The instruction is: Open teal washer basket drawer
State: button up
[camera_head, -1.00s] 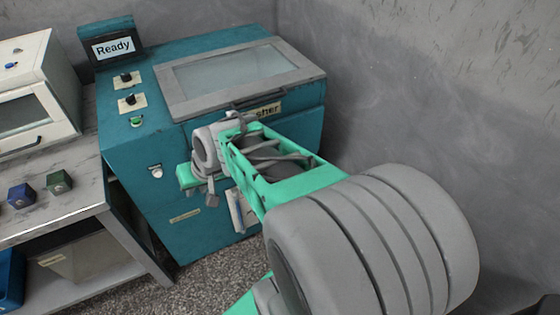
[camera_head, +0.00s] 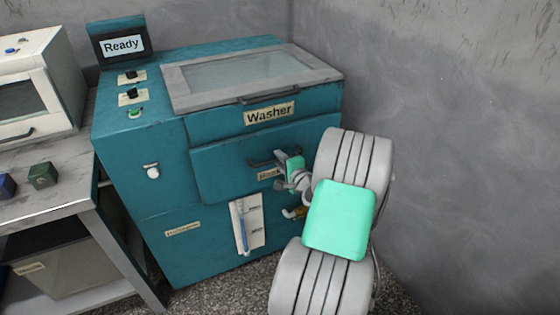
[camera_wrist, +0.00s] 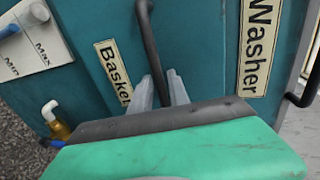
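The teal washer (camera_head: 165,220) stands against the wall. Its basket drawer (camera_head: 225,165) is a teal front with a dark bar handle (camera_head: 262,161) and a partly hidden label. The drawer front looks shut or nearly so; I cannot tell exactly. My gripper (camera_head: 290,178) is at the right part of this handle in the head view. In the wrist view, the two grey fingers of my gripper (camera_wrist: 161,88) lie on either side of the handle (camera_wrist: 148,40), next to the "Basket" label (camera_wrist: 113,72). Whether they press on the bar is unclear.
The washer's glass lid (camera_head: 235,72) is down above the "Washer" label (camera_head: 269,114). A white gauge panel (camera_head: 247,222) and a brass fitting (camera_wrist: 58,127) sit below the drawer. A bench (camera_head: 60,190) stands left; a grey wall (camera_head: 460,130) closes the right.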

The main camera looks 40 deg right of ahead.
jog(key=shift+w+d, duration=0.1)
jog(key=shift+w, duration=0.15)
jog(key=shift+c, duration=0.4)
grip_shut()
jog(key=shift+f, duration=0.1)
dwell(0.8)
